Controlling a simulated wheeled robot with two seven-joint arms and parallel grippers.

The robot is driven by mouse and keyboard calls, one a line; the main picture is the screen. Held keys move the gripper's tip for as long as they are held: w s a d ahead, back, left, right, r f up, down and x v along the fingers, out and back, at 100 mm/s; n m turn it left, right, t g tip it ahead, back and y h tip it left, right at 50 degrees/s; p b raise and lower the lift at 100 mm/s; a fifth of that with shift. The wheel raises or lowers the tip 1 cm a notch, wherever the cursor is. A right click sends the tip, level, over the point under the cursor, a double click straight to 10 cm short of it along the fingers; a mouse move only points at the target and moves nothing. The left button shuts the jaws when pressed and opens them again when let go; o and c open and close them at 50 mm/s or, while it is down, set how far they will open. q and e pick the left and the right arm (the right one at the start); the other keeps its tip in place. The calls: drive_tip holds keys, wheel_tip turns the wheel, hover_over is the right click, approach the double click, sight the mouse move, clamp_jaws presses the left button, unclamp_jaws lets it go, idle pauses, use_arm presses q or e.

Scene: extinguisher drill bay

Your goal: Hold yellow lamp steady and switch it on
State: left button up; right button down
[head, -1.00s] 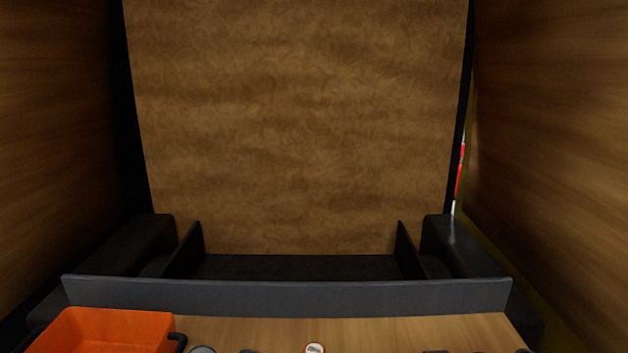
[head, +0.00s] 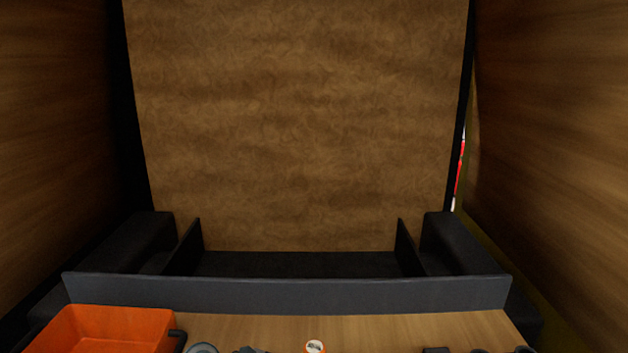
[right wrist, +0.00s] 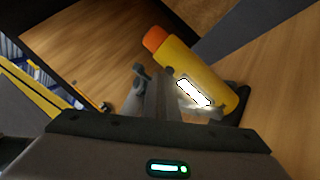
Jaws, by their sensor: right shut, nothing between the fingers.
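A yellow cylinder with an orange end, which I take for the yellow lamp (right wrist: 183,68), lies slantwise across the right wrist view. A bright white patch with a dark edge shows on its side; I cannot tell whether it is a light or a label. My right gripper (right wrist: 156,82) is shut and empty, close beside the lamp's body on the left. I cannot tell whether it touches the lamp. Part of the lamp's lower side is hidden behind the gripper. My left gripper is not in view.
In the head view an orange bin (head: 105,332) stands on the left of the wooden table (head: 385,332). A dark grey ledge (head: 290,293) runs along the back. Several small items, including a round white-topped one (head: 315,346), are cut off by the bottom edge.

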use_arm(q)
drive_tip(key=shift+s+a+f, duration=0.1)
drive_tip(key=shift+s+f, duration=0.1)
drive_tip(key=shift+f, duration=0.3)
use_arm(e)
drive_tip(key=shift+s, duration=0.25)
drive_tip(key=s, duration=0.6)
drive_tip(key=shift+d, duration=0.2)
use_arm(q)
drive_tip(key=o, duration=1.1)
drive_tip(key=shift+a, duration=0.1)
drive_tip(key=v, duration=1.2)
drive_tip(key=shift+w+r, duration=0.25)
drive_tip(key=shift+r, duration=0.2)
